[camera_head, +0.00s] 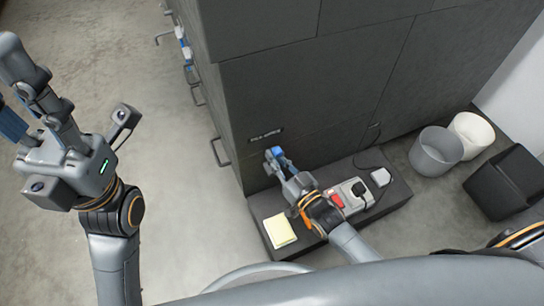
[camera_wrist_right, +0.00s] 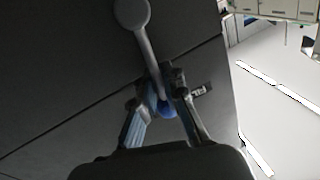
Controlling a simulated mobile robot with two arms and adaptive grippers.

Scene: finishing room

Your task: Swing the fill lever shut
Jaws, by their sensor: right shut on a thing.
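The fill lever (camera_wrist_right: 147,50) shows in the right wrist view as a grey arm running from a round grey hub down to a blue knob (camera_wrist_right: 167,109). My right gripper (camera_wrist_right: 165,103) is shut on the blue knob, with a finger on each side. In the head view the right gripper (camera_head: 275,156) is at the dark cabinet front, and the lever's arm and hub cannot be made out there. My left gripper (camera_head: 14,92) is at the far left over bare floor. It looks open, its fingers apart and partly cut off by the frame edge.
A dark low ledge (camera_head: 283,258) below the cabinet (camera_head: 270,95) holds a yellow pad (camera_head: 280,231), a grey box with a red part (camera_head: 350,196) and a white item (camera_head: 380,177). Bins (camera_head: 436,150) stand at right. Handles (camera_head: 218,152) jut from the cabinet's left side. The left floor is clear.

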